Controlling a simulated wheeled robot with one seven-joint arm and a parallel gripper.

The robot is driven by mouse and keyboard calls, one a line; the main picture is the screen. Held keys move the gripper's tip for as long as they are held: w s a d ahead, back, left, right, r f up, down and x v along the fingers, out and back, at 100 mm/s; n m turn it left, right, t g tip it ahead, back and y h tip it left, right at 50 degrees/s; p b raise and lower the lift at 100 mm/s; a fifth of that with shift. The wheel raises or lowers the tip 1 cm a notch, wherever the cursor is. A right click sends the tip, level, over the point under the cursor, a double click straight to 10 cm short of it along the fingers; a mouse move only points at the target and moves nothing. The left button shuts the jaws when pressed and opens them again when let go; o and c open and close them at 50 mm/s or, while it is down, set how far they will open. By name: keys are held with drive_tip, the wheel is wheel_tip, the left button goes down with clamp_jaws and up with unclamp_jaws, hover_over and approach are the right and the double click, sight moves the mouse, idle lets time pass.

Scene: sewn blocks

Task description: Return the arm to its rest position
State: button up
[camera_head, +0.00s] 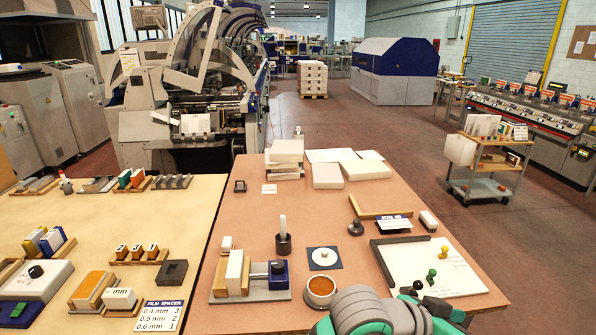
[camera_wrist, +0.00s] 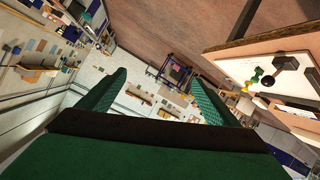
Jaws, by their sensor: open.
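My arm (camera_head: 375,312), grey and green, shows at the bottom of the head view, low and right of centre, over the near right part of the brown table. In the wrist view my gripper (camera_wrist: 158,78) has two green fingers spread well apart, with nothing between them. The fingers point out across the hall, away from the tabletop. The white board (camera_head: 435,265) with yellow, green and black pegs lies close beyond my arm. It also shows at the right of the wrist view (camera_wrist: 285,68).
The brown table (camera_head: 215,320) holds a block clamp (camera_head: 250,278), a brown round pot (camera_head: 320,290), a dark cup with a white-handled tool (camera_head: 283,242) and paper stacks (camera_head: 287,152). A pale table (camera_head: 190,215) with several block racks adjoins at left. Open floor lies to the right.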

drive_tip(key=w+a+n+t+h, duration=0.4)
drive_tip(key=w+n+t, duration=0.3)
drive_tip(key=n+t, duration=0.25)
drive_tip(key=s+a+f+n+t+y, duration=0.2)
drive_tip(key=a+f+n+t+y, duration=0.65)
drive_tip(key=f, duration=0.65)
drive_tip(key=s+a+f+m+g+y, duration=0.1)
drive_tip(key=s+a+f+g+y, duration=0.2)
drive_tip(key=s+a+f+y, duration=0.65)
drive_tip(key=s+a+f+m, duration=0.1)
drive_tip(key=s+a+m, duration=0.1)
drive_tip(key=s+a, duration=0.3)
drive_tip(key=s+a+f+m, duration=0.1)
drive_tip(key=s+a+m, duration=0.2)
drive_tip(key=s, duration=0.9)
drive_tip(key=a, duration=0.3)
drive_tip(key=shift+s+f+g+h, duration=0.35)
drive_tip(key=shift+f+g+h, duration=0.05)
